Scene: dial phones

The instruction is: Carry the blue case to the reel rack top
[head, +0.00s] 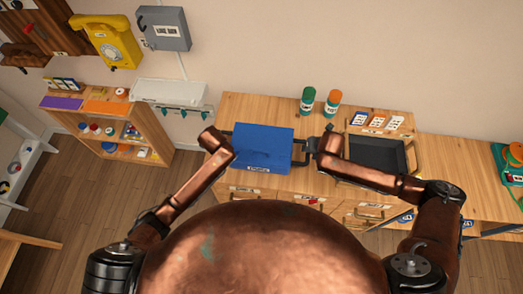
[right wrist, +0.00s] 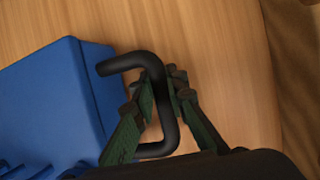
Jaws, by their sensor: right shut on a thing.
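The blue case (head: 262,147) lies on the wooden cabinet top, with a dark handle at each end and a white label on its front edge. My right gripper (head: 322,146) is at its right end. In the right wrist view, the green-padded fingers (right wrist: 165,100) are shut on the black handle (right wrist: 150,62), beside the case's blue wall (right wrist: 55,100). My left gripper (head: 222,140) is at the case's left end; its fingers are too small and dark to tell their state. I cannot tell for sure which furniture is the reel rack; a low wooden shelf (head: 155,150) holds small coloured round items.
A black tray (head: 375,152) sits right of the case on the wooden cabinet (head: 240,104). A yellow phone (head: 107,42) hangs on the wall. Floor shows at left.

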